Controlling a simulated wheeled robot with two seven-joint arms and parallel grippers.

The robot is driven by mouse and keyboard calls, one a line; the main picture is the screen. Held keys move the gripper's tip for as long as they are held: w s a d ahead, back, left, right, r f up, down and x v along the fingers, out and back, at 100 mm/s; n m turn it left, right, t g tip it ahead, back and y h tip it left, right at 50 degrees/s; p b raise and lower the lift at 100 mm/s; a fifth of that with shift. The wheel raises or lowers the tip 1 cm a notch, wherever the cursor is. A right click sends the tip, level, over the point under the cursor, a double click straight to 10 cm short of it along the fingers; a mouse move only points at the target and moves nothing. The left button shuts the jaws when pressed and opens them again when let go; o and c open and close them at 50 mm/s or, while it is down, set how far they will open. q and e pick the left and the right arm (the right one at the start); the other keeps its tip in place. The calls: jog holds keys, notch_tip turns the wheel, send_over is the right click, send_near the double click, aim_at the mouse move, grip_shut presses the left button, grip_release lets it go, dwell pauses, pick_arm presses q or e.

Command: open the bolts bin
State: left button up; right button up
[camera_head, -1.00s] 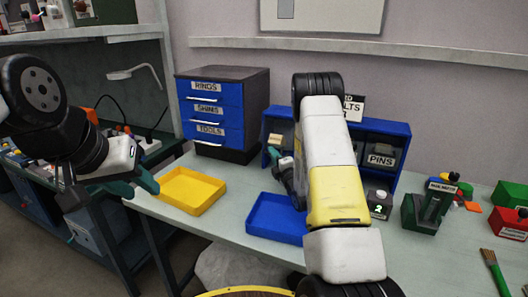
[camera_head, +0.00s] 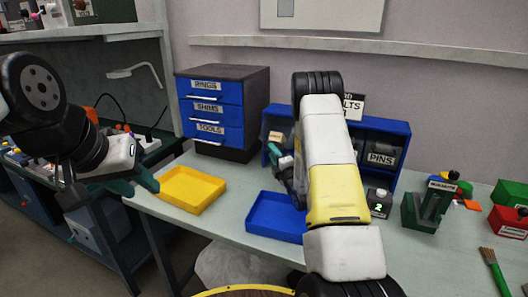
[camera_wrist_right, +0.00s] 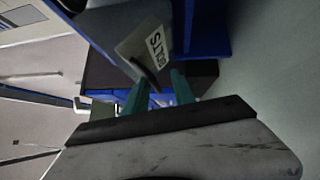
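The bolts bin (camera_wrist_right: 120,28) shows in the right wrist view as a grey front with a white BOLTS label. A dark curved piece, perhaps its handle, lies under the label. My right gripper (camera_wrist_right: 158,92) has its two teal fingers apart at this piece; I cannot tell whether they touch it. In the head view my right gripper (camera_head: 283,166) is at the left part of the blue rack (camera_head: 397,130), and my arm hides much of the rack. My left gripper (camera_head: 108,190) is open and empty at the left, away from the rack.
A PINS bin (camera_head: 381,158) sits in the rack's right part. A blue drawer cabinet (camera_head: 215,110) stands left of the rack. A yellow tray (camera_head: 190,190) and a blue tray (camera_head: 275,217) lie in front. A green holder (camera_head: 428,207) and a brush (camera_head: 492,268) are at the right.

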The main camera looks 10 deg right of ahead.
jog(key=v, duration=0.7)
jog(key=shift+s, duration=0.35)
jog(key=shift+f, duration=0.1)
